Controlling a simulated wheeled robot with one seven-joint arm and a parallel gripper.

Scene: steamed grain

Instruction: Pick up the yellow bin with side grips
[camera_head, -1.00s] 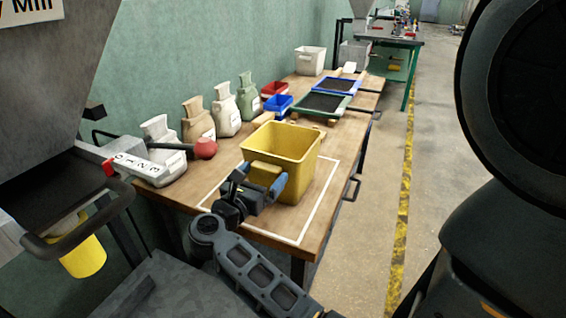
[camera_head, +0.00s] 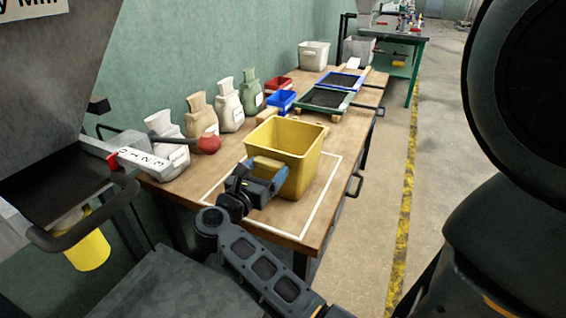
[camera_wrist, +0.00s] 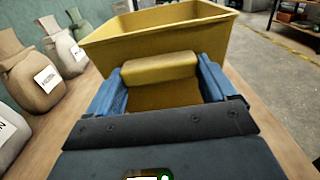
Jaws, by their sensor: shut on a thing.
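The yellow bin (camera_head: 293,143) stands upright on the wooden table, inside a white outlined rectangle. It also fills the upper part of the wrist view (camera_wrist: 150,42). A block-shaped side grip (camera_wrist: 160,68) juts from the bin wall facing my arm. My gripper (camera_head: 268,178) is at that near side of the bin. Its two blue fingers lie on either side of the grip, shut on it, as the wrist view also shows (camera_wrist: 160,85). The bin's underside is hidden, so I cannot tell whether it is clear of the table.
Several sacks (camera_head: 228,105) line the wall side of the table (camera_head: 222,188). Behind the bin are a blue tray (camera_head: 281,101), a red tray (camera_head: 279,85) and framed sieves (camera_head: 326,98). A red-knobbed lever (camera_head: 208,144) is left of the bin. The aisle at right is clear.

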